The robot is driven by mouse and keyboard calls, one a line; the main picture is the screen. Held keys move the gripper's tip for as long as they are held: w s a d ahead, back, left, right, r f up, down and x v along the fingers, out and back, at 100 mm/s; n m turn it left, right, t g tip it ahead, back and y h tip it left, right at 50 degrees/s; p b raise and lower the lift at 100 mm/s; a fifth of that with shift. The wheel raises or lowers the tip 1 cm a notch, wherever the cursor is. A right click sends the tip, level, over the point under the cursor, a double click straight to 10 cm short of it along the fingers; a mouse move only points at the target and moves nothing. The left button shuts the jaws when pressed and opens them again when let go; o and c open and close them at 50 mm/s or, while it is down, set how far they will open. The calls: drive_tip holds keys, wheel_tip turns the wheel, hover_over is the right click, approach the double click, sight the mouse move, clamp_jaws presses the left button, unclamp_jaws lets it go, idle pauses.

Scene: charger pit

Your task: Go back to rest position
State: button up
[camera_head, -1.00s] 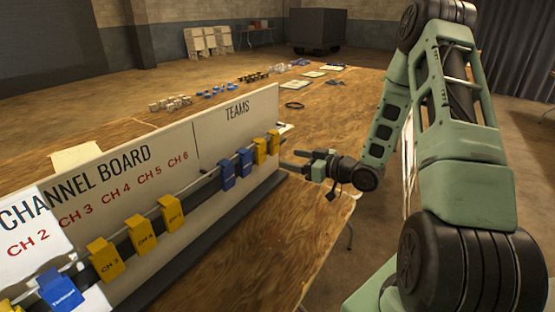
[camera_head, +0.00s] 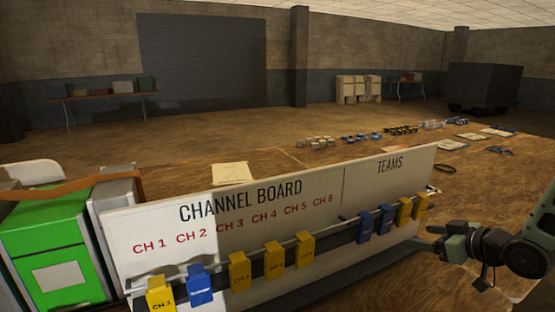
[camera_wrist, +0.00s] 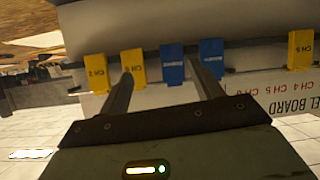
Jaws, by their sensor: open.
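My gripper (camera_head: 428,240) is at the right edge of the head view, just in front of the right end of the white channel board (camera_head: 355,205). In the wrist view, my gripper (camera_wrist: 166,82) has its two fingers apart with nothing between them. Beyond the fingers, yellow tags and blue tags hang on the board's rail. One blue tag (camera_wrist: 172,63) shows between the fingers, apparently farther off. I cannot tell the exact gap to the board. Most of my arm is outside the head view.
A green box (camera_head: 50,240) stands left of the board. Yellow tags (camera_head: 274,260) and blue tags (camera_head: 365,227) hang along its front. Behind it, the wooden table (camera_head: 270,165) holds rows of small items. A dark cart (camera_head: 484,85) stands at the back right. Open floor lies behind the table.

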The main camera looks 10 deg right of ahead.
drive_tip(key=s+a+r+n+g+h, duration=0.1)
drive_tip(key=s+a+r+g, duration=0.2)
drive_tip(key=a, duration=0.7)
drive_tip(key=s+a+g+h, duration=0.2)
drive_tip(key=s+a+g, duration=0.25)
drive_tip(key=a, duration=0.45)
drive_tip(key=s+a+r+g, duration=0.1)
drive_tip(key=s+a, duration=0.2)
drive_tip(key=s, duration=0.3)
drive_tip(key=s+a+r+n+g, duration=0.1)
drive_tip(key=s+a+r+g, duration=0.1)
drive_tip(key=s, duration=0.5)
drive_tip(key=s+a+r+g+h+p, duration=0.1)
drive_tip(key=s+a, duration=0.3)
drive_tip(key=s, duration=0.3)
drive_tip(key=shift+s+r+g, duration=0.2)
drive_tip(key=shift+s+g, duration=0.05)
drive_tip(key=shift+g, duration=0.1)
drive_tip(key=shift+f, duration=0.1)
